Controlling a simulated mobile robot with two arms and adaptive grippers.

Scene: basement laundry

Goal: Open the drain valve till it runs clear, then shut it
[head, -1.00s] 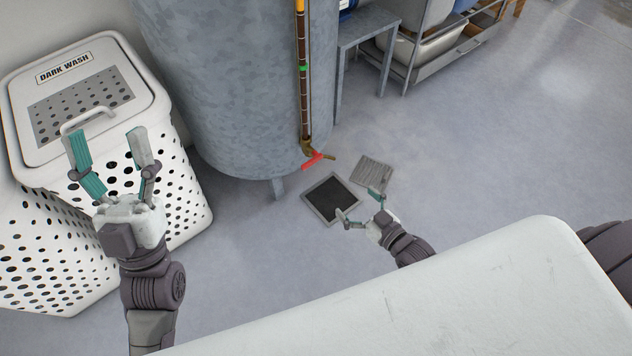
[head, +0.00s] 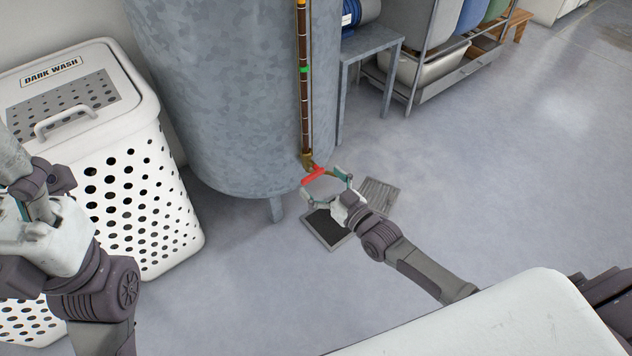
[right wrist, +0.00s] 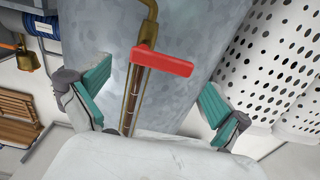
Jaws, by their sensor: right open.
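The drain valve's red lever (head: 314,175) sits at the foot of a brass pipe on a grey galvanised tank (head: 215,90). A sight tube (head: 304,100) with dark brown contents and a green marker rises above it. My right gripper (head: 325,182) is open just in front of the lever. In the right wrist view the red lever (right wrist: 162,61) lies crosswise ahead, between the two spread teal-padded fingers; contact is not visible. No flow shows at the outlet, which is partly hidden. My left gripper (head: 40,205) is at the left edge, its fingers partly cut off.
A dark floor drain (head: 328,229) lies below the valve, partly covered by my right gripper, with its grate (head: 379,194) beside it. A white dark-wash hamper (head: 140,190) stands left of the tank. A metal stand (head: 372,48) is behind right. Open floor lies to the right.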

